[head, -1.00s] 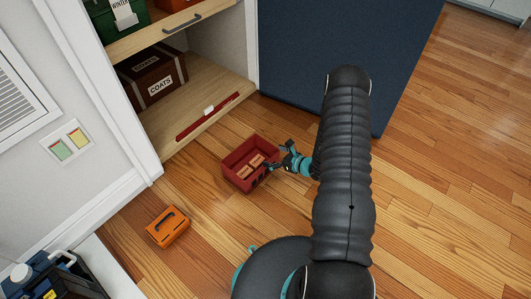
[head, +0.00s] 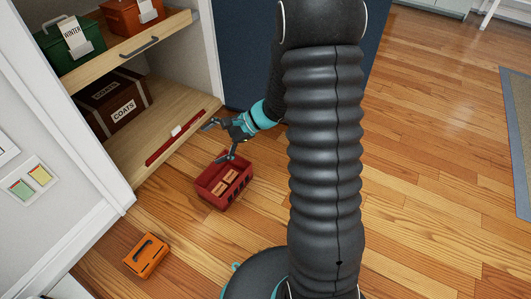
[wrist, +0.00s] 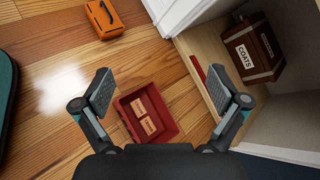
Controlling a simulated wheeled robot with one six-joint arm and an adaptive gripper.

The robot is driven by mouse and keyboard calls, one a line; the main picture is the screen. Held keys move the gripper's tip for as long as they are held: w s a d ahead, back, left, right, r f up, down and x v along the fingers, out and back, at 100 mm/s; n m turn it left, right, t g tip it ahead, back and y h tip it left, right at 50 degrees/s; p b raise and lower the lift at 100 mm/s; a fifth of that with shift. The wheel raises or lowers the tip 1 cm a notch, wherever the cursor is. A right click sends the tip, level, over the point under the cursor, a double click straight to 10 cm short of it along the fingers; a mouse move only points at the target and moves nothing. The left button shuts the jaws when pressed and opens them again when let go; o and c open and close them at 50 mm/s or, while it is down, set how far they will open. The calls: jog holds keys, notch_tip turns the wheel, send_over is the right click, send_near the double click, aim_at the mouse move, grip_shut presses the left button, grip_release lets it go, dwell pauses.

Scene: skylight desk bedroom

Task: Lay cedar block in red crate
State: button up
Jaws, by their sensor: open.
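The red crate (head: 207,199) stands on the wood floor in front of the closet; it also shows in the wrist view (wrist: 170,112). Two light reddish-brown blocks (head: 226,190) lie side by side inside it. In the wrist view the nearer block (wrist: 149,126) and the other block (wrist: 139,106) carry printed labels too small to read surely, so I cannot tell which is the cedar block. My gripper (head: 216,142) is open and empty, above the crate's far side. In the wrist view its fingers (wrist: 160,85) are spread wide with nothing between them.
An orange case (head: 147,256) with a dark handle lies on the floor left of the crate. A COATS box (head: 116,106) sits on the low closet shelf, with a red bar (head: 177,137) along its front edge. Floor to the right is clear.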

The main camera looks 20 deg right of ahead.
jog(key=s+d+r+n+t+h, duration=0.1)
jog(key=s+d+r+n+h, duration=0.2)
jog(key=s, duration=0.9)
jog(key=s+d+r+n+t+h, duration=0.1)
jog(key=s+d+r+n+h, duration=0.2)
jog(key=s+r+n+h, duration=0.5)
jog(key=s+r+n, duration=0.3)
jog(key=s+r, duration=0.1)
jog(key=r, duration=0.3)
jog(key=shift+s+r, duration=0.15)
jog(key=shift+r, duration=0.1)
